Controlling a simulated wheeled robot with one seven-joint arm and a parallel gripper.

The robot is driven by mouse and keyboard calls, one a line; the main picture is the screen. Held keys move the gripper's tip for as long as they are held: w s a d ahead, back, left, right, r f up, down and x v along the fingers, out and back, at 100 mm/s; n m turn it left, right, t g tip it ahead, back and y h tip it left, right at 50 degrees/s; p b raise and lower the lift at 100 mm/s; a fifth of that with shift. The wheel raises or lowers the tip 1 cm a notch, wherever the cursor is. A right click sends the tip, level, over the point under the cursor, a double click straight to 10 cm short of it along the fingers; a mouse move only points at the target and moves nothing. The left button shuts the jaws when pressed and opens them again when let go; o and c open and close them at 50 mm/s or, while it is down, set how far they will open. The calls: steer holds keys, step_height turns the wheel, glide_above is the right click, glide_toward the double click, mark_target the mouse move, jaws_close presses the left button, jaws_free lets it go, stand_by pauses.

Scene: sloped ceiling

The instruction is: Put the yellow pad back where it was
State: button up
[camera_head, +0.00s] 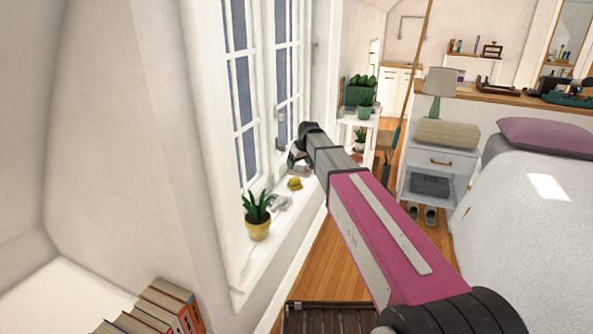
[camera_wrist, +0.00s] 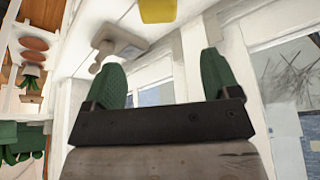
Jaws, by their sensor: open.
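A small yellow thing, which looks like the yellow pad (camera_head: 294,184), lies on the white windowsill (camera_head: 285,228) below and close to my gripper (camera_head: 297,157). In the wrist view a flat yellow piece, likely the same pad (camera_wrist: 158,10), is cut off by the top edge, beyond the fingertips and apart from them. My gripper (camera_wrist: 163,75) has its two green fingers spread wide, with nothing between them. In the head view its fingers are small and partly hidden by my arm.
A plant in a yellow pot (camera_head: 258,228) stands on the near sill, with a grey object (camera_head: 280,203) between it and the pad. A whitish-grey object (camera_wrist: 122,46) lies beside the pad. The window (camera_head: 247,100) is close on the left. A plant shelf (camera_head: 357,122) stands beyond.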

steer(key=s+d+f+m+g+h, duration=0.1)
steer(key=s+d+f, duration=0.4)
steer(key=s, duration=0.5)
steer(key=s+d+f+m+g+h, duration=0.1)
steer(key=s+d+f+m, duration=0.2)
steer(key=s+d+f, duration=0.3)
steer(key=s+d+f+m+g, duration=0.1)
steer(key=s+d+f+m, duration=0.2)
steer(key=s+d, duration=0.7)
steer(key=s+f, duration=0.2)
steer(key=s, duration=0.3)
steer(key=shift+s+f+g+h, duration=0.15)
steer(key=shift+f+g+h, duration=0.2)
steer(key=shift+g+h, duration=0.05)
